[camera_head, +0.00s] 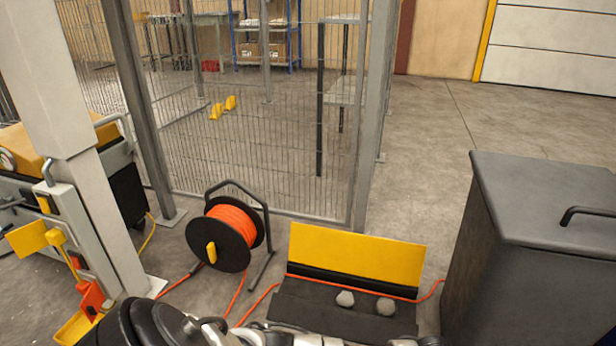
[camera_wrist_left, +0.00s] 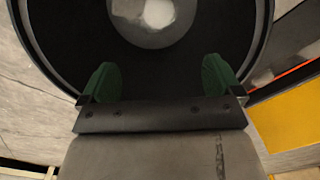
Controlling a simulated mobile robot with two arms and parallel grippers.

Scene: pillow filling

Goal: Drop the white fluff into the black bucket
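The black bucket (camera_wrist_left: 62,72) fills the upper part of the left wrist view, seen from above with its round rim. A white fluff piece (camera_wrist_left: 158,10) shows inside the rim at the top edge of that view, partly cut off by the frame. My left gripper (camera_wrist_left: 160,80) is over the bucket with its two green fingers wide apart. Only the dark inside of the bucket shows between them. The fluff lies beyond the fingertips, apart from them. My right gripper is not in view. In the head view I cannot make out the bucket or the left gripper's fingers.
A black tray with a yellow back panel (camera_head: 357,258) holds two pale lumps (camera_head: 345,298) (camera_head: 386,306). An orange cable reel (camera_head: 230,236) stands left of it, its cable along the floor. A large dark bin (camera_head: 478,260) stands right. Mesh fencing (camera_head: 270,130) is behind.

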